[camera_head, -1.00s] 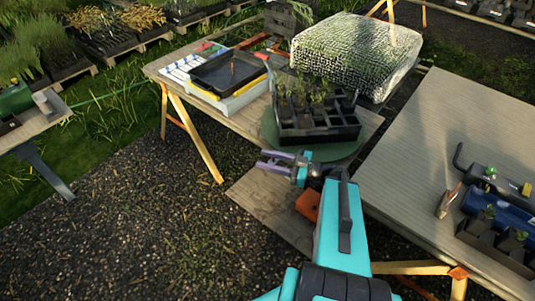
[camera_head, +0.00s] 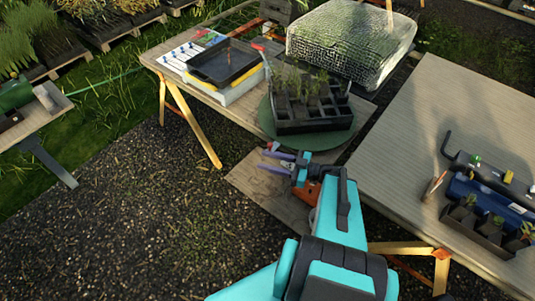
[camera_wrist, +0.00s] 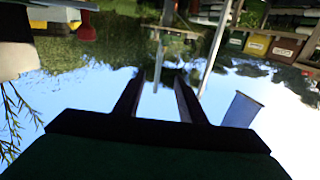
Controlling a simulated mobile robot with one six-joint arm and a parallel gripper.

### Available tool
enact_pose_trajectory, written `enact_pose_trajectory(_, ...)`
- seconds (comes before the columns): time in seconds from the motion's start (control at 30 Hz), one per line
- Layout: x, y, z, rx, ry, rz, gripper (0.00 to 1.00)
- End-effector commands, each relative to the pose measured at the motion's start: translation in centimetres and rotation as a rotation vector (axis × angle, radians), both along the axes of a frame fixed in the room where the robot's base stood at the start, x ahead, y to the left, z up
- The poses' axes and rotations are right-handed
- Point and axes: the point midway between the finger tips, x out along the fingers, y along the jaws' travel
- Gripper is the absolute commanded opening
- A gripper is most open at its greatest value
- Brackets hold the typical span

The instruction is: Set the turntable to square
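The turntable (camera_head: 267,117) is a round green disc on the wooden bench in the head view. A black cell tray (camera_head: 312,125) with seedlings stands on it. The tray's near side runs roughly across the picture; I cannot tell whether it is square to the bench. My gripper (camera_head: 268,158) is in front of the disc's near left edge, apparently apart from it. It is open and empty, with a clear gap between its fingers in the wrist view (camera_wrist: 160,78). The tray hides much of the disc.
A black tray (camera_head: 224,64) on yellow and white trays sits left of the turntable. A mesh-covered block (camera_head: 350,40) stands behind. A second bench (camera_head: 430,130) at the right holds a blue item (camera_head: 490,195) and pots. Gravel at lower left is free.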

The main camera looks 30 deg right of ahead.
Motion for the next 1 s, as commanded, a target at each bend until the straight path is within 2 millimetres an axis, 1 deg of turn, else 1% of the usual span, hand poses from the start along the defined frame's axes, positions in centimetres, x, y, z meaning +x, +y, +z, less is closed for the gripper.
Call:
enact_pose_trajectory(0.03, -0.3, 0.0, 0.4, 0.001, 0.001, -0.001, 0.37)
enact_pose_trajectory(0.4, -2.3, 0.5, 0.4, 0.001, 0.001, -0.001, 0.37)
enact_pose_trajectory(0.83, -2.6, 0.6, 0.2, -0.001, -0.001, 0.000, 0.37)
enact_pose_trajectory(0.87, -2.6, 0.6, 0.2, -0.001, -0.001, 0.000, 0.35)
enact_pose_trajectory(1.0, -2.4, 0.7, 0.1, -0.003, -0.001, -0.004, 0.12)
